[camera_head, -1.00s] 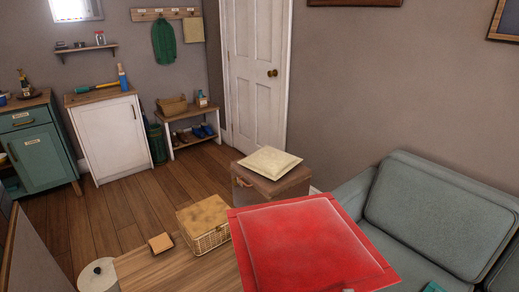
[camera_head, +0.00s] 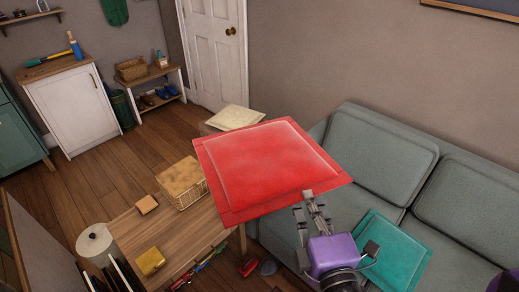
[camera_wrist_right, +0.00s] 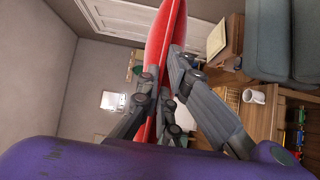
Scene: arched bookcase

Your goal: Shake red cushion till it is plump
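The red cushion (camera_head: 268,165) is held up in the air, its broad face showing in the head view. My right gripper (camera_head: 310,203) is shut on its near edge. In the right wrist view the cushion (camera_wrist_right: 165,40) appears edge-on, with its rim between the fingers of my right gripper (camera_wrist_right: 162,92). My left gripper is in neither view now.
A green-grey sofa (camera_head: 382,152) with a teal cushion (camera_head: 385,250) stands at the right. A wooden table (camera_head: 190,228) below left bears a wicker basket (camera_head: 183,180), a small box (camera_head: 146,204) and a yellow item (camera_head: 150,261). A pale cushion (camera_head: 234,118) lies behind.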

